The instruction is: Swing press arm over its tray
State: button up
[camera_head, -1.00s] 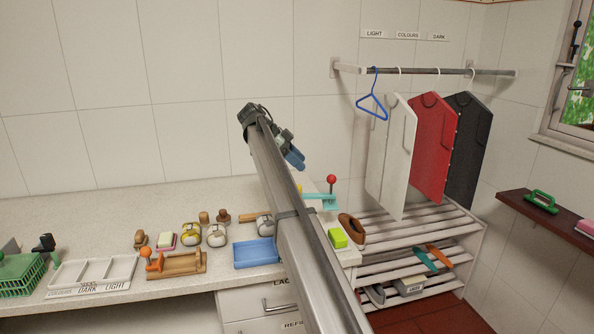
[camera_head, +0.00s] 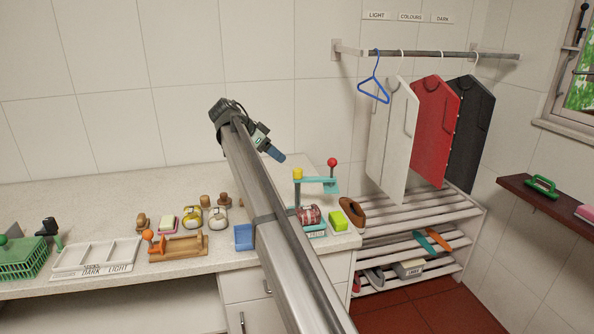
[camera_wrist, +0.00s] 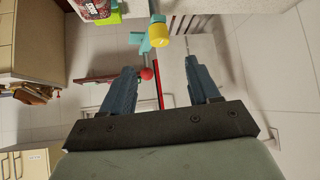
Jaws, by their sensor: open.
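The press stands at the right end of the counter. Its turquoise press arm (camera_head: 318,181) has a yellow cap (camera_head: 298,173) at the post and a red ball knob (camera_head: 332,162) at the other end, pointing right. The press tray (camera_head: 315,231) is low on the counter with a red patterned bundle (camera_head: 309,214) at it. My gripper (camera_head: 276,154) is open and empty, above and left of the press. In the wrist view, the red knob (camera_wrist: 146,74) appears between my open fingers (camera_wrist: 161,72), nearer the left one, with the yellow cap (camera_wrist: 158,28) beyond. I cannot tell its distance.
A green block (camera_head: 339,221) sits right of the press, beside a brown object (camera_head: 352,211). A slatted rack (camera_head: 420,215) and hanging garments (camera_head: 433,120) stand further right. A blue tray (camera_head: 244,237), partly hidden by my arm, and jars (camera_head: 192,218) are left.

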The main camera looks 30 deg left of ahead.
aim_at(297, 169)
jog(key=x, duration=1.1)
jog(key=shift+w+d+f, duration=0.2)
grip_shut()
dwell(0.4)
